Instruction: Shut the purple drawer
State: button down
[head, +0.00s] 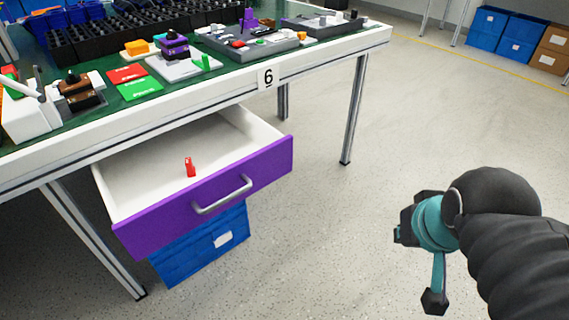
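The purple drawer (165,223) under the table is pulled well open, its white inside showing. A grey bar handle (222,197) is on its purple front. A small red piece (190,167) stands inside on the drawer floor. My gripper (402,228) is on the right, over open floor and apart from the drawer and handle. It is dark with teal parts, seen partly from behind, and its fingers cannot be made out clearly. Nothing is seen held in it.
The white-edged table (330,59), marked 6, carries black bins, coloured cards and switch parts on a green top. A blue box (205,250) stands below the drawer. A metal table leg (354,110) is right of the drawer. Floor between drawer and gripper is clear.

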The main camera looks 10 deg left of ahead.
aim_at(147, 191)
jog(key=z, duration=0.1)
jog(key=k, duration=0.85)
jog(key=u, duration=0.55)
